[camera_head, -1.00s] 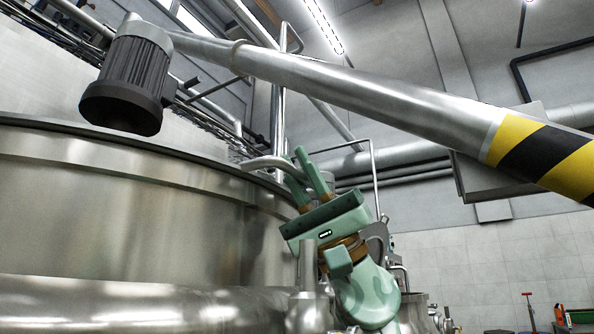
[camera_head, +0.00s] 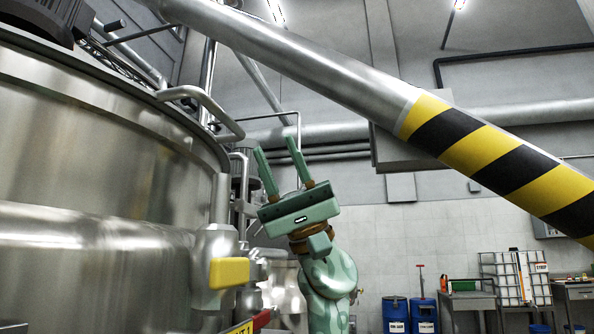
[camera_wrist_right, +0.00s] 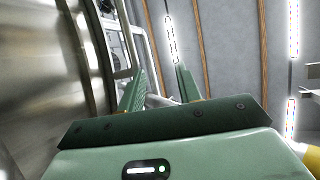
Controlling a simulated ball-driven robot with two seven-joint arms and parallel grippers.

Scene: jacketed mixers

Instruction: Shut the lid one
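A large steel mixer vessel (camera_head: 90,130) fills the left of the head view, with its wall also along the left of the wrist view (camera_wrist_right: 30,70). A bent steel tube handle (camera_head: 205,103) stands out at its upper rim. No lid can be told for certain; the vessel's top is seen from below and mostly hidden. My right gripper (camera_head: 275,147) points upward to the right of the handle, apart from it. Its two fingers are spread with nothing between them, as the wrist view also shows (camera_wrist_right: 160,72). My left gripper is out of view.
A steel boom with yellow and black stripes (camera_head: 480,150) slants across above my right gripper. A yellow block (camera_head: 229,272) sticks out at the vessel's side. Blue drums (camera_head: 396,314) and a caged white tank (camera_head: 512,280) stand far back right.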

